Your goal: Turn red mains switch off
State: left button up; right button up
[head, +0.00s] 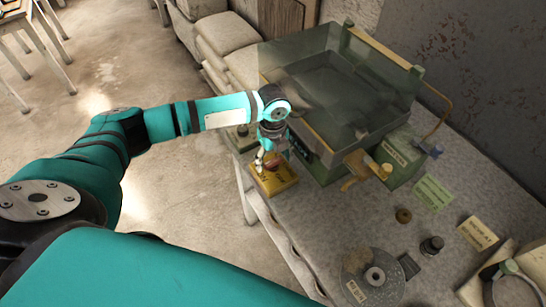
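A yellow box (279,183) with dark lettering sits at the near left edge of the table. A small red part, the red mains switch (271,162), shows on top of it, partly covered by my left gripper. My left gripper (262,158) points down right at the switch, with its pale fingertips at or just above it. Contact and the finger gap are too small to make out. The switch position cannot be read. My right gripper is not in view.
A green-framed, clear-walled tank (345,85) stands right behind the box, close to my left wrist. A brass tap (366,166) sticks out of its front. A grey disc (372,283), a small dark knob (432,245) and paper labels lie on the grey table (395,235).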

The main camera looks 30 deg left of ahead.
pick_arm(q)
jog(key=c, duration=0.9)
jog(key=shift+r+n+p, duration=0.25)
jog(key=shift+n+p, duration=0.55)
jog(key=shift+p, duration=0.3)
jog(key=n+p, duration=0.2)
jog(key=shift+p, duration=0.3)
jog(key=n+p, duration=0.4)
jog(key=n, duration=0.1)
jog(key=shift+n, duration=0.4)
jog(key=shift+f+n+p, duration=0.1)
jog(key=shift+n+p, duration=0.5)
jog(key=shift+n, duration=0.4)
jog(key=shift+f+n, duration=0.1)
jog(key=shift+n, duration=0.7)
jog(key=n, duration=0.4)
jog(key=shift+n, duration=0.4)
